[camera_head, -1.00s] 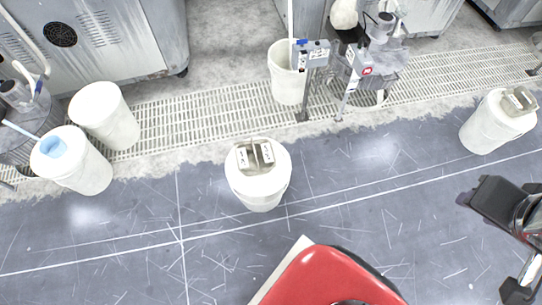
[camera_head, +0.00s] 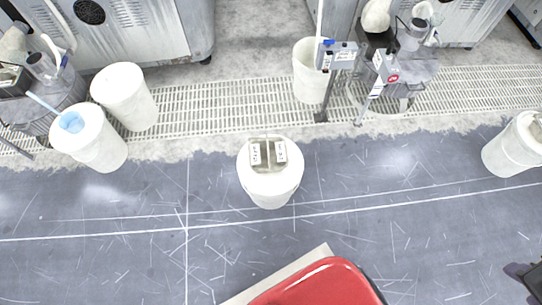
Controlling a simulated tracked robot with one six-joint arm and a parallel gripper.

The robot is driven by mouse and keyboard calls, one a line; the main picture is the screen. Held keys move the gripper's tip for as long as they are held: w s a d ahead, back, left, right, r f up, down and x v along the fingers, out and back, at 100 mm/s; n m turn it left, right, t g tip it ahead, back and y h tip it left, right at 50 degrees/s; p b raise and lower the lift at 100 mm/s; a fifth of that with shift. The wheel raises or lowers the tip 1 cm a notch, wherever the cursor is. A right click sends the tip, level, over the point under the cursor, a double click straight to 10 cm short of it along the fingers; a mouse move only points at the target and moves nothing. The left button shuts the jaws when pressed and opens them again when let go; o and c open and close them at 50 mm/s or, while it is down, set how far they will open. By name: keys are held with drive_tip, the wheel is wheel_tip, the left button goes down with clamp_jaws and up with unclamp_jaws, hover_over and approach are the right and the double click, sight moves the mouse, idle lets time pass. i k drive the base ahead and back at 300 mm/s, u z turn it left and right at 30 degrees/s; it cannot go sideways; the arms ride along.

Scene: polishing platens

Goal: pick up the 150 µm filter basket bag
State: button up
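Two small grey-beige packs with white labels stand side by side on the white bucket in the middle: a left pack (camera_head: 256,154) and a right pack (camera_head: 280,152). Their print is too small to read, so I cannot tell which, if either, is the 150 µm filter basket bag. Another grey piece (camera_head: 537,128) sits on the white bucket at the right edge, cut off by the frame. A dark part of my arm's end, my gripper (camera_head: 528,278), shows at the lower right edge, far from the middle bucket. Its fingers cannot be made out.
The middle white bucket (camera_head: 270,190) stands on scratched blue-grey floor with white lines. White buckets stand at left (camera_head: 125,97) (camera_head: 98,150), at right (camera_head: 508,152) and by a labelled post (camera_head: 308,75). Grey machines (camera_head: 130,30) line the back behind floor grating (camera_head: 220,108). Floor around the middle bucket is clear.

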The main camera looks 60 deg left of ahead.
sight(268, 154)
drive_tip(key=z, duration=0.05)
drive_tip(key=k, duration=1.55)
drive_tip(key=u, duration=2.1)
drive_tip(key=i, duration=0.55)
drive_tip(key=u, duration=0.05)
